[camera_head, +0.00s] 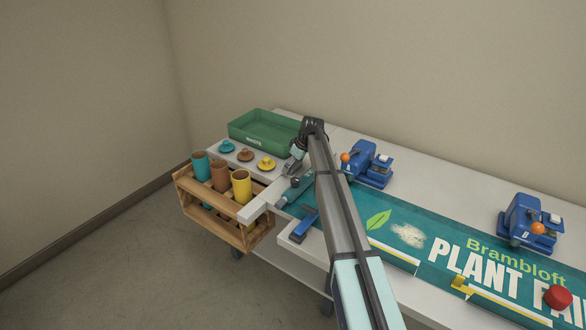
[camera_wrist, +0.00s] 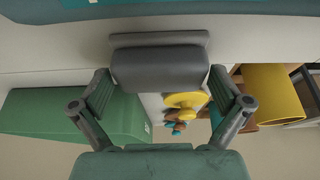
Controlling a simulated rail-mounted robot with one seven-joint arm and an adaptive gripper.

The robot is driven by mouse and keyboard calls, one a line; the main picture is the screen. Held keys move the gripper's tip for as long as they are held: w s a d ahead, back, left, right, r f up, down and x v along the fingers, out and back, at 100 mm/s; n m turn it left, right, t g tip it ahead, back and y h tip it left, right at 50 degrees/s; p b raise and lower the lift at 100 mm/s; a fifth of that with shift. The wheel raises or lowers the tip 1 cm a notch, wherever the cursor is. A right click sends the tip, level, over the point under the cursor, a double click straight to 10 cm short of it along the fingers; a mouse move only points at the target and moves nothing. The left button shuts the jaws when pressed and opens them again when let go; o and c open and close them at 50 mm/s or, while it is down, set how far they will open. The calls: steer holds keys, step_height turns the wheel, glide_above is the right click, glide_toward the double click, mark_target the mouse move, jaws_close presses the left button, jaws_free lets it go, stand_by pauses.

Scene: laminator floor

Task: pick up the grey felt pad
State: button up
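The grey felt pad (camera_wrist: 158,70) is a dark grey block with a wider, thinner strip along its upper edge in the wrist view. It fills the space between the two fingers of my gripper (camera_wrist: 160,78), one finger at each side. The fingers lie very close to its sides; I cannot tell whether they press on it. In the head view my gripper (camera_head: 294,166) is low over the white bench, beside the green tray, and the pad is too small and covered to make out clearly.
The green tray (camera_head: 250,136) stands behind my gripper. Blue presses (camera_head: 370,164) and a banner (camera_head: 440,235) occupy the right.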

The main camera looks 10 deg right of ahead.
steer(key=c, duration=0.8)
steer(key=shift+r, duration=0.1)
step_height(320, 180, up, 20)
steer(key=b, duration=0.4)
